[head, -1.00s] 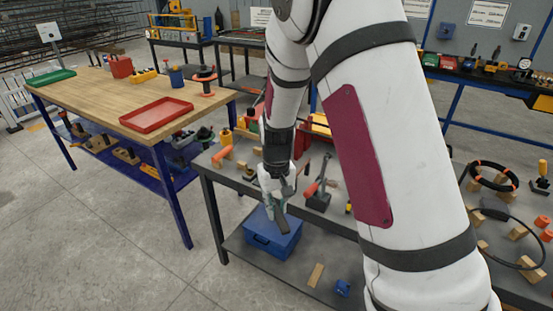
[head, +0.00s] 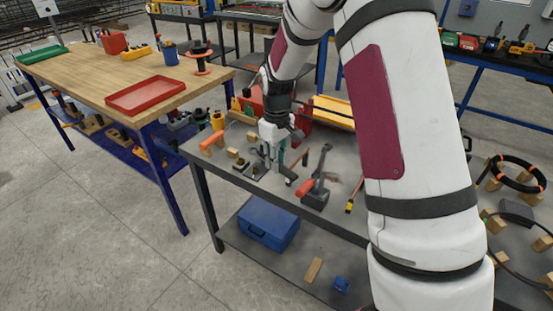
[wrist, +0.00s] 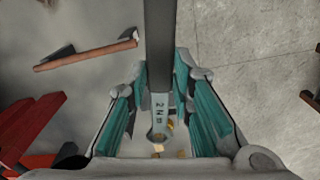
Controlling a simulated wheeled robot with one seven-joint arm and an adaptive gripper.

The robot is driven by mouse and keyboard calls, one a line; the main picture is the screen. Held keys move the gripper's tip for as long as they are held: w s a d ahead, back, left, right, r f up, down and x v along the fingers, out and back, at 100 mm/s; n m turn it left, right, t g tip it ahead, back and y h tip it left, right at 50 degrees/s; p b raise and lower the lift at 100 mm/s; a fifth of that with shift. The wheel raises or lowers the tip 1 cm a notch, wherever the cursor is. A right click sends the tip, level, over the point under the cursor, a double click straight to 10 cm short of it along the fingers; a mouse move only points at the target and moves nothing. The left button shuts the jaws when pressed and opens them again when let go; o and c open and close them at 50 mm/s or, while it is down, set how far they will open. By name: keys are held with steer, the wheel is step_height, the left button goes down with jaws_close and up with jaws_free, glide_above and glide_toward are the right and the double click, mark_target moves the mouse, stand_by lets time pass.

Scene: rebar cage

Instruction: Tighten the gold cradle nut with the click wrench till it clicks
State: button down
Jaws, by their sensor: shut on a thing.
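My gripper (head: 272,158) is over the grey workbench, pointing down. In the wrist view its teal-padded fingers (wrist: 166,115) are shut on the click wrench (wrist: 160,50), a dark grey bar marked "2 Nm". The bar runs up out of that view, and its ring-like head (wrist: 158,135) lies low between the fingers. A small gold piece (wrist: 158,148), perhaps the cradle nut, shows at the head; I cannot tell whether the head is seated around it. In the head view the gripper hides most of the wrench and the nut is not clear.
Orange-handled tools and wood blocks lie to the left. A red box and a yellow-topped case (head: 333,112) stand behind. A blue case (head: 268,222) sits on the lower shelf.

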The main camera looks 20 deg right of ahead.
steer(key=shift+f+b, duration=1.15)
steer(key=shift+f, duration=1.7)
steer(key=shift+f+b, duration=0.5)
steer(key=shift+f, duration=0.65)
steer(key=shift+a, duration=0.1)
steer(key=a+m, duration=0.5)
steer(key=m, duration=0.1)
steer(key=shift+s+a+m+p, duration=0.3)
steer(key=shift+a+m, duration=0.1)
steer(key=shift+d, duration=0.2)
steer(key=shift+r, duration=0.1)
stand_by(0.4)
